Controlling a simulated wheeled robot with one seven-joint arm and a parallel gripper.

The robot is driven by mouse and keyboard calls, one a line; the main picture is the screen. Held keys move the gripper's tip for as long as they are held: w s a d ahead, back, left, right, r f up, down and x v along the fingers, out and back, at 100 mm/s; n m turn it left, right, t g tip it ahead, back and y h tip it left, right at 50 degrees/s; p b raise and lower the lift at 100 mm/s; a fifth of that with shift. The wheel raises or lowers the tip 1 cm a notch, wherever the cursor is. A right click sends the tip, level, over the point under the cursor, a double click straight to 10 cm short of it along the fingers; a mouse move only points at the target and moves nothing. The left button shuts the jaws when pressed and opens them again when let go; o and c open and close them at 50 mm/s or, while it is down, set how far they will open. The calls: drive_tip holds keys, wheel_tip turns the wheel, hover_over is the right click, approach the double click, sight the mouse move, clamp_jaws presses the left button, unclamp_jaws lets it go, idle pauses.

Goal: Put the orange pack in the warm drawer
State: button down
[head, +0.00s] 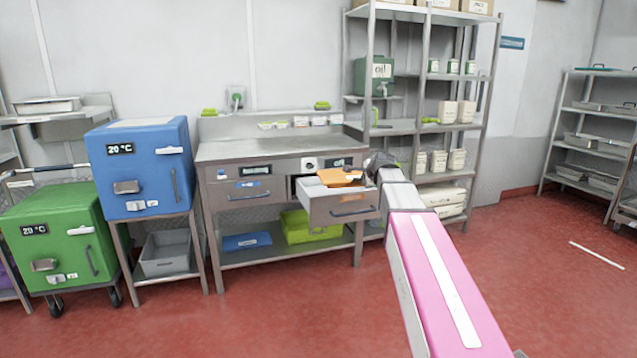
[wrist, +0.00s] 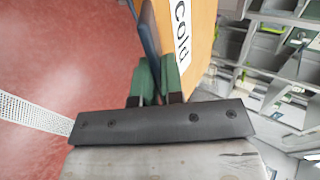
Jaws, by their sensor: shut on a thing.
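The orange pack (head: 340,178) shows over the open right drawer (head: 342,207) of the steel counter; I cannot tell whether it touches the drawer. In the wrist view the pack's orange face (wrist: 200,35) carries a white label reading "Cold". My gripper (wrist: 153,78) has green fingers closed on a dark blue-grey edge beside that face, which seems to be the pack's edge. In the head view my gripper is at the drawer's right end, its fingertips mostly hidden by my wrist. The small displays above the drawers are too small to read.
The left drawer (head: 245,193) is shut. A blue box (head: 142,170) and a green box (head: 55,240), both showing 20 °C, stand left of the counter. A shelf rack (head: 420,127) stands close behind on the right. Red floor in front is clear.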

drive_tip(key=s+f+m+h, duration=0.2)
drive_tip(key=s+f, duration=1)
drive_tip(key=s, duration=0.4)
drive_tip(key=shift+d+f, duration=0.25)
drive_tip(key=shift+f, duration=0.1)
